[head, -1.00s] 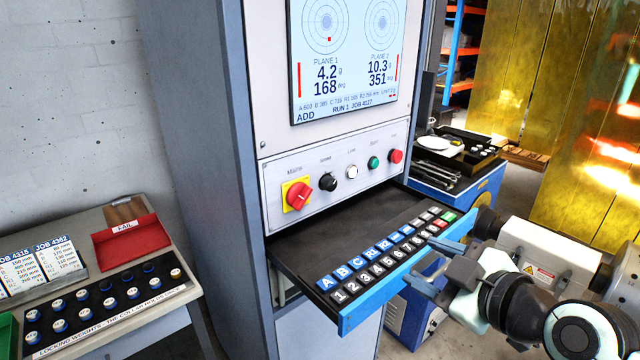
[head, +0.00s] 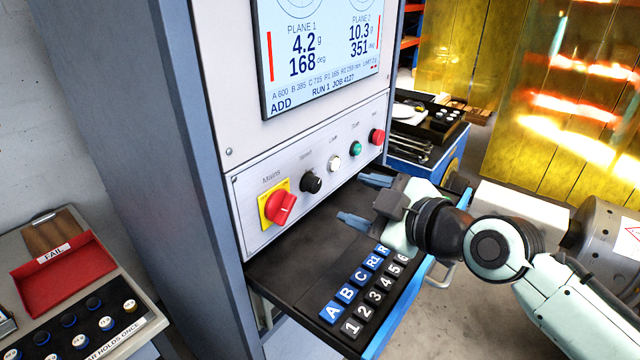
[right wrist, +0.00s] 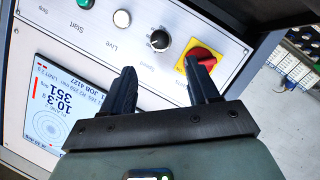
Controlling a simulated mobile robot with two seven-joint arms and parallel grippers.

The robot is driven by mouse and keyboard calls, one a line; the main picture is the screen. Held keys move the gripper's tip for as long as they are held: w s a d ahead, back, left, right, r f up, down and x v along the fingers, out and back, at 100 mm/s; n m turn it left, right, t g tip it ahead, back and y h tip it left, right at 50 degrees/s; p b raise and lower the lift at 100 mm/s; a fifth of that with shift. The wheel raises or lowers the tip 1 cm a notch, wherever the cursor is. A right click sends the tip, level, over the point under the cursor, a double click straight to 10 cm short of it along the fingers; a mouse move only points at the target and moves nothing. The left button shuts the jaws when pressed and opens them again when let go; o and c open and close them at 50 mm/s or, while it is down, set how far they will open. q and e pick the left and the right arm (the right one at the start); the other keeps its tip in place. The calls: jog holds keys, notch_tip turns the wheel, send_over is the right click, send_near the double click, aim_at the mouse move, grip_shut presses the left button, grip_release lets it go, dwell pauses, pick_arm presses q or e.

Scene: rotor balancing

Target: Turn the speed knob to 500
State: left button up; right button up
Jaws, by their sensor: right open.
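The speed knob (head: 311,182) is a black round knob on the grey control panel, between the red mains switch and the white lamp. It also shows in the right wrist view (right wrist: 159,40), with a pale mark on its face, beyond and between the two fingers. What number it points at is too small to read. My right gripper (head: 362,200) is open and empty, in front of the panel and over the drawer, to the right of the knob and apart from it. It also shows in the right wrist view (right wrist: 163,58). My left gripper is not in view.
The red mains switch (head: 280,208) on its yellow plate sits left of the knob. The white lamp (head: 334,163), green button (head: 356,149) and red button (head: 377,137) sit right. The open keyboard drawer (head: 290,268) juts out below. The screen (head: 318,50) is above.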

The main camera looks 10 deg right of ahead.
aim_at(317, 186)
jog(key=p+x, duration=0.1)
jog(key=x, duration=0.9)
jog(key=shift+w+a+f, duration=0.1)
jog(key=shift+w, duration=0.2)
jog(key=c, duration=1)
jog(key=shift+c, duration=0.2)
